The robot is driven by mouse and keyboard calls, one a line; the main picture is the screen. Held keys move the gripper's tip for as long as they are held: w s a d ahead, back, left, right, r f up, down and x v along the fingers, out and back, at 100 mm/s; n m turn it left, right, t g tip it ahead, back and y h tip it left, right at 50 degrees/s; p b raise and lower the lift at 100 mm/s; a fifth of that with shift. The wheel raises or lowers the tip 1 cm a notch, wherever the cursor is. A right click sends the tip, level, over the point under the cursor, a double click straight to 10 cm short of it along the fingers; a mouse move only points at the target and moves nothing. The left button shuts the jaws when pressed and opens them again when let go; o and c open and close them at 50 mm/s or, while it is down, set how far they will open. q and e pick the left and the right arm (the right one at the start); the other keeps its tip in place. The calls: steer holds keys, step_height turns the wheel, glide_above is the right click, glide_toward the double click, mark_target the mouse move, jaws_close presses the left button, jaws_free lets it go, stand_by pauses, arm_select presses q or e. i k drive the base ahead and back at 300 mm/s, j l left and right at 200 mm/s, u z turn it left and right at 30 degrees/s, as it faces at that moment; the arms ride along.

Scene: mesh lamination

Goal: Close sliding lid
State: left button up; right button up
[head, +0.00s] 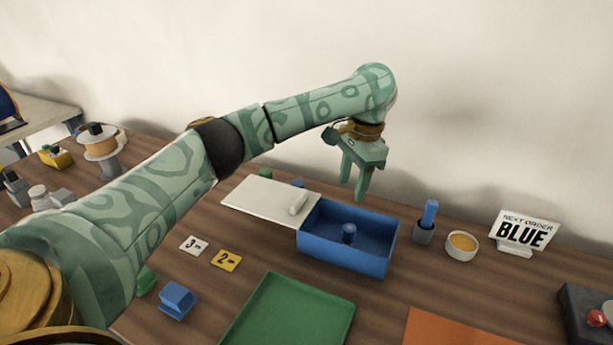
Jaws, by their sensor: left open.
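A blue box (343,254) stands on the wooden table, with its right part open and a small blue piece (348,233) inside. Its white sliding lid (258,196) is slid out to the left and has a raised white handle (298,202) near its right end. My left gripper (352,190) hangs above the back of the box with its fingers pointing down. It is open and empty, apart from the lid and handle. My right gripper is not in view.
A green tray (290,314) and an orange mat (460,329) lie in front. A holder with a blue item (426,225), a small bowl (461,246) and a "NEXT ORDER BLUE" sign (522,233) stand right of the box.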

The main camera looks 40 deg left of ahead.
mark_target(286, 205)
steer(key=u, duration=1.4)
